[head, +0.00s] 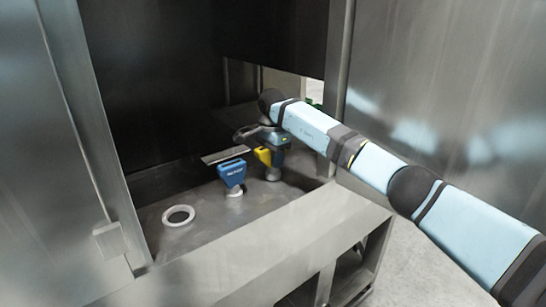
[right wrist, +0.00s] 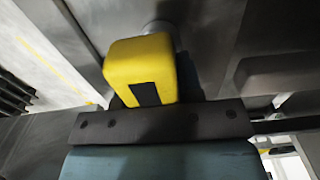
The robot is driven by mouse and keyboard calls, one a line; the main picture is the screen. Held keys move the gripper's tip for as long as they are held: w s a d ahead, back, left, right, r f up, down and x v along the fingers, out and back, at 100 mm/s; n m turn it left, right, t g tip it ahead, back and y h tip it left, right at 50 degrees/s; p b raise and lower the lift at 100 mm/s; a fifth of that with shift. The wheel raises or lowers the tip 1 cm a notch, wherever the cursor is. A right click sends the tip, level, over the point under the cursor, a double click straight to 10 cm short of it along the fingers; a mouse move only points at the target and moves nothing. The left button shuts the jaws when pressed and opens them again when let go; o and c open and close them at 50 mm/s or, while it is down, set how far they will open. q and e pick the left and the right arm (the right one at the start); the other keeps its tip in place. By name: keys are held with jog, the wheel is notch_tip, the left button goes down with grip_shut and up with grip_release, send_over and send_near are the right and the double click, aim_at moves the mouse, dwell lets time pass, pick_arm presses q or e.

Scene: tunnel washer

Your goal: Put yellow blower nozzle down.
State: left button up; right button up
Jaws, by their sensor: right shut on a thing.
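The yellow blower nozzle (head: 263,156) is at the back right of the grey metal basin, just above or in a pale round fitting (head: 272,174); I cannot tell whether it is seated. My right gripper (head: 274,148) reaches in from the right and is shut on it from above. In the right wrist view the yellow nozzle (right wrist: 140,68) shows as a yellow block with a black patch, close against my gripper's dark bar. A grey round part shows beyond it. The gripper's fingertips are mostly hidden. My left gripper is not in view.
An empty white ring (head: 179,215) lies nearer the front left. The basin's front ledge (head: 255,245) and the tall metal panels on both sides bound the space.

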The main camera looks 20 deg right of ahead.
jog(key=shift+f, duration=0.1)
jog(key=shift+f, duration=0.1)
jog(key=o, duration=1)
jog(key=shift+f, duration=0.1)
jog(key=shift+o, duration=0.2)
jog(key=shift+r, duration=0.2)
notch_tip(320, 180, up, 12)
jog(key=shift+b, duration=1.2)
